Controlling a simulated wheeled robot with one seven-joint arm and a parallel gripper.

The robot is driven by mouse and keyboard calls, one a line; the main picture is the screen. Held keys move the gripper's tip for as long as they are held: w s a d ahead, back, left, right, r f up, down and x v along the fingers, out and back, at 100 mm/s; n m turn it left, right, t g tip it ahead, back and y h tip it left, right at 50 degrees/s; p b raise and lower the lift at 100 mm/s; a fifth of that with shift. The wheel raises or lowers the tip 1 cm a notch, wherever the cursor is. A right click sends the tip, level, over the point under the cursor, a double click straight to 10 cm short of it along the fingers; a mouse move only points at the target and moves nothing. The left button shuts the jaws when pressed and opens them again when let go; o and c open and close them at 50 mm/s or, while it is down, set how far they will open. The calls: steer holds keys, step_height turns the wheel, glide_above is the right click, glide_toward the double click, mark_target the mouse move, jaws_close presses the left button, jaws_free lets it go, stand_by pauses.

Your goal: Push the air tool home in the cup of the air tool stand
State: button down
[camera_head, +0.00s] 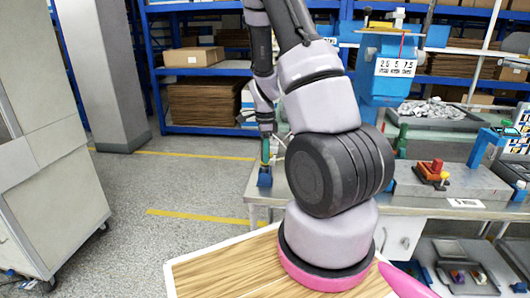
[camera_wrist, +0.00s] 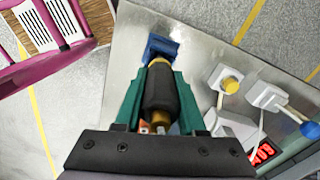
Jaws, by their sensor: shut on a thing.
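The air tool (camera_wrist: 160,92), a dark cylinder with brass-coloured ends, is between the green fingers of my gripper (camera_wrist: 161,72) in the wrist view. My gripper is shut on it. The blue air tool stand (camera_wrist: 161,47) is just beyond the tool's far end, near the bench's edge. The tool's far end overlaps the stand in this view, and I cannot tell how deep it sits in the cup. In the head view my gripper (camera_head: 265,149) is small and is directly above the blue stand (camera_head: 264,179) at the bench's left end. The cup's inside is hidden.
In the head view, a blue machine (camera_head: 385,80) stands farther right. Open floor (camera_head: 190,185) lies left of the bench.

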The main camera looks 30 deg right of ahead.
steer(key=shift+f, duration=0.7)
steer(key=shift+c, duration=2.1)
jaws_free()
steer(key=shift+r, duration=0.1)
step_height(320, 180, up, 10)
steer(key=shift+r, duration=0.25)
